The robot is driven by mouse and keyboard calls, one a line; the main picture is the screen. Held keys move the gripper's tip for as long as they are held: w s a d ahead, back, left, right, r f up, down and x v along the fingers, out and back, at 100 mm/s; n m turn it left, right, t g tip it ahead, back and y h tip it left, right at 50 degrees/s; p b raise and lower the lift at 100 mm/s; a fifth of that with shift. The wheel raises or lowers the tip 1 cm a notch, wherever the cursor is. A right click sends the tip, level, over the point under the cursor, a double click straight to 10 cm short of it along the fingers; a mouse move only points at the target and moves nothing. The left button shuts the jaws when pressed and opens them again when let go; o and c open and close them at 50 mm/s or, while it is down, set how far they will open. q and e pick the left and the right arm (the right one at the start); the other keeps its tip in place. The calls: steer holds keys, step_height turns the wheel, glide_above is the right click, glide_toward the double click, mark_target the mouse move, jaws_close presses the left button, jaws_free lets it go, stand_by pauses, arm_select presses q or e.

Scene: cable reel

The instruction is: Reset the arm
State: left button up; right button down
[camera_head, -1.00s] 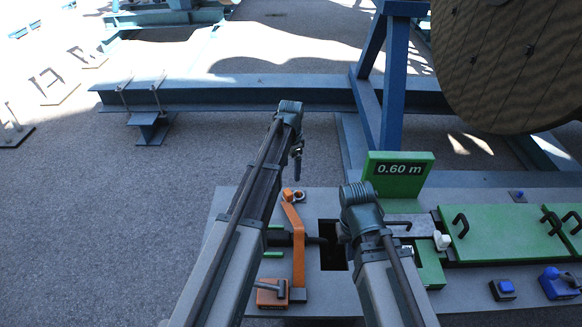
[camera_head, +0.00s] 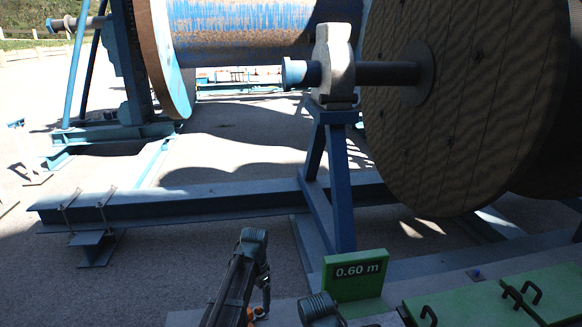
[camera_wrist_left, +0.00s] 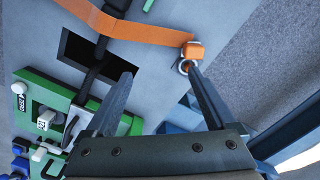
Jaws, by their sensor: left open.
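My left arm rises at the bottom of the head view, and its gripper (camera_head: 264,288) hangs down beyond the arm's top joint. In the left wrist view, that gripper (camera_wrist_left: 159,72) has its two fingers spread wide, with nothing between them. An orange bar (camera_wrist_left: 140,30) crosses the grey bench top beyond the fingertips. An orange piece with a metal ring (camera_wrist_left: 187,66) shows at the tip of the right-hand finger; I cannot tell whether they touch. Of my right arm only a rounded joint shows at the bottom of the head view. Its gripper is out of view.
A green sign reading 0.60 m (camera_head: 355,278) stands on the bench beside green covers (camera_head: 545,290) with dark handles. A blue stand (camera_head: 330,190) carries a large cable reel (camera_head: 460,130) behind. A dark square opening (camera_wrist_left: 90,52) lies in the bench top. Open floor is at left.

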arm_select(q)
steer(key=s+d+n, duration=0.2)
steer(key=s+d, duration=0.1)
steer(key=s, duration=0.8)
steer(key=s+d+n+y, duration=0.1)
steer(key=s+d+n, duration=0.1)
steer(key=s, duration=0.9)
steer(key=shift+d+n, duration=0.3)
steer(key=shift+d, duration=0.4)
steer(key=shift+a+r, duration=0.1)
